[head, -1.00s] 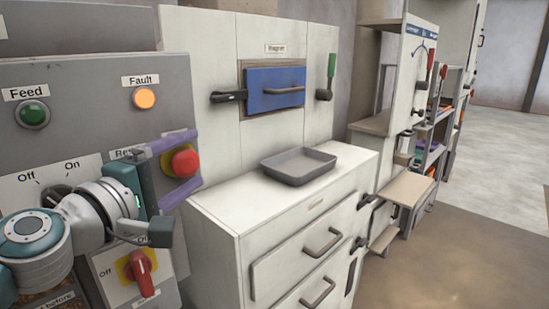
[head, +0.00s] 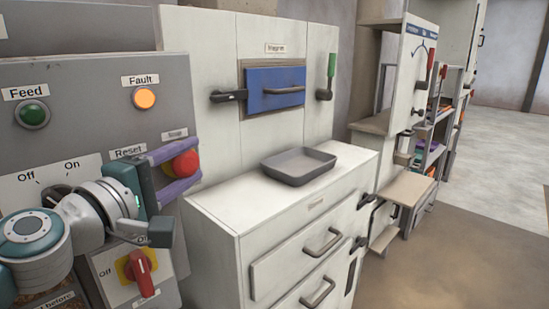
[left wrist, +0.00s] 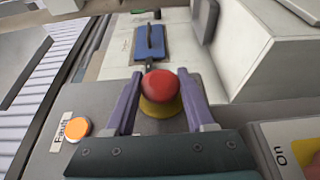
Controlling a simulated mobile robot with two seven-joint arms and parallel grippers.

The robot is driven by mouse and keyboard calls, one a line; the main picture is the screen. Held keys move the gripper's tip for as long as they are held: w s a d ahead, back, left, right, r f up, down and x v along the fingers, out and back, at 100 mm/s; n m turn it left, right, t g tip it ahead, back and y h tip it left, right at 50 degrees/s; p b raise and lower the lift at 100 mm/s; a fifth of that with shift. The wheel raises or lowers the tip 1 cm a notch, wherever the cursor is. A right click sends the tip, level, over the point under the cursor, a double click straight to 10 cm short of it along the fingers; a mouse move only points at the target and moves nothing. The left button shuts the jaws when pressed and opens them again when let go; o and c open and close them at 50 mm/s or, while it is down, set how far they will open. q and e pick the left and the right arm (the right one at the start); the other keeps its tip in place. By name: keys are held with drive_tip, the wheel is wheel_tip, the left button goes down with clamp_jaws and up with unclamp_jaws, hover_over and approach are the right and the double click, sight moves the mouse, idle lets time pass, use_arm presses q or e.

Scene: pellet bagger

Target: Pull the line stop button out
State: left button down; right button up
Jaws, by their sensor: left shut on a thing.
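The line stop button is a red mushroom head (head: 186,164) on the grey control panel, under a small label that seems to read "Stop". In the left wrist view its red cap (left wrist: 161,84) sits over a yellow base ring. My left gripper (head: 194,165) has one purple finger above the button and one below it, shut on it in the head view. In the left wrist view the fingers flank the cap on both sides. The fingers hide part of the button and panel in the head view. My right gripper is in neither view.
The panel also carries a green Feed button (head: 33,114), an orange Fault lamp (head: 144,98) and a red rotary switch (head: 142,271) on a yellow plate below my gripper. A white cabinet with a grey tray (head: 299,166) stands close on the right.

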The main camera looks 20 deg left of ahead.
use_arm(q)
drive_tip(key=shift+d, duration=0.1)
drive_tip(key=shift+s+d, duration=0.15)
drive_tip(key=shift+d, duration=0.35)
drive_tip(key=shift+c, duration=1.2)
unclamp_jaws()
drive_tip(key=shift+s, duration=0.1)
drive_tip(key=s+b, duration=0.1)
drive_tip(key=s, duration=0.9)
